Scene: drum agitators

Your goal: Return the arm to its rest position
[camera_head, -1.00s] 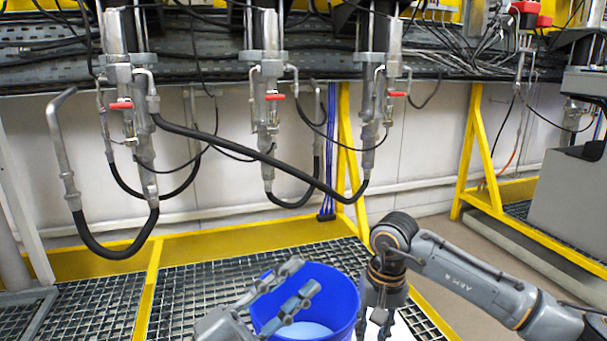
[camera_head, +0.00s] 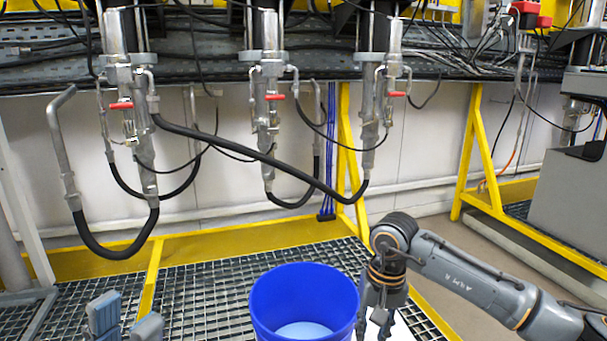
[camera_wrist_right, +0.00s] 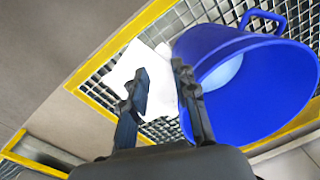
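My left gripper (camera_head: 126,316) shows at the bottom left of the head view, low over the grating and left of the blue bucket (camera_head: 262,310). Its two fingers are apart with nothing between them; the rest of that arm is out of frame. My right arm comes in from the right, and its gripper (camera_head: 377,312) points down just right of the bucket. In the right wrist view the right gripper (camera_wrist_right: 161,80) has its fingers apart. One finger overlaps the bucket's edge in that picture; I cannot tell whether they touch. The bucket (camera_wrist_right: 265,95) holds something pale blue at its bottom.
A white flat thing (camera_wrist_right: 138,68) lies on the grating (camera_head: 205,285) beside the bucket. Yellow frame beams (camera_head: 215,240) edge the grating. Pipes with red-handled valves (camera_head: 121,105) and black hoses (camera_head: 115,250) hang above. A grey cabinet (camera_head: 570,200) stands at right.

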